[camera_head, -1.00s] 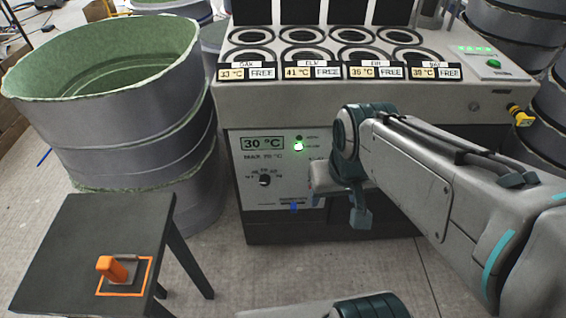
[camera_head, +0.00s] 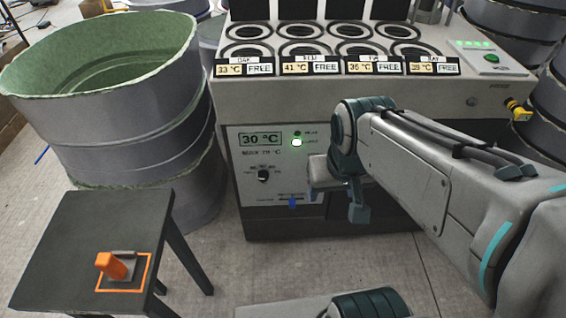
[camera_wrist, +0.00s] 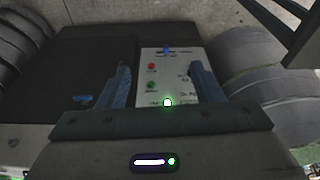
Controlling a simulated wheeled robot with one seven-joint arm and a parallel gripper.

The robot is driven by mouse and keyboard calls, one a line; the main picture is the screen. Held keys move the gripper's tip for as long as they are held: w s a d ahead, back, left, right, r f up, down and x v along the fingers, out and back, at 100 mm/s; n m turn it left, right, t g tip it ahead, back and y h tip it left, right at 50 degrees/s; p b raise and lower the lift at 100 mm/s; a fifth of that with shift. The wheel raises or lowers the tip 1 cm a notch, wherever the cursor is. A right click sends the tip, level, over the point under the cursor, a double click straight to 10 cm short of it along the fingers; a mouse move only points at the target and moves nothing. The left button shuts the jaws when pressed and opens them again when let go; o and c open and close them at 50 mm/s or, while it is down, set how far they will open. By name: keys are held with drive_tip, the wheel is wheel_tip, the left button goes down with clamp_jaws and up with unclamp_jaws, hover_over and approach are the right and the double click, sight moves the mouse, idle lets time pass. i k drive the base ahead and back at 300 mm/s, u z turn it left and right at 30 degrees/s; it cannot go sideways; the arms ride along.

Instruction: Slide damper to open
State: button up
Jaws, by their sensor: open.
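The damper is a slider with a small blue handle (camera_head: 292,202) in a dark slot low on the machine's white front panel (camera_head: 250,180). In the wrist view the blue handle (camera_wrist: 166,50) shows near the top of the panel, between the finger lines. My gripper (camera_head: 336,195) is in front of the panel, to the right of the blue handle and apart from it. In the wrist view my gripper (camera_wrist: 162,85) has its two fingers spread, with nothing between them. My arm and gripper hide the right side of the machine's front.
A dark stool (camera_head: 80,240) with an orange-handled tool (camera_head: 111,266) stands at lower left. Large grey moulds (camera_head: 130,120) stand left. Floor between stool and machine is clear.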

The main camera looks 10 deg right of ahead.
sight(291, 200)
drive_tip(key=k, duration=1.3)
drive_tip(key=z, duration=0.5)
drive_tip(key=i, duration=0.65)
drive_tip(key=z, duration=0.65)
drive_tip(key=i, duration=0.85)
drive_tip(key=u, duration=0.6)
drive_tip(key=i, duration=0.65)
drive_tip(key=u, duration=0.5)
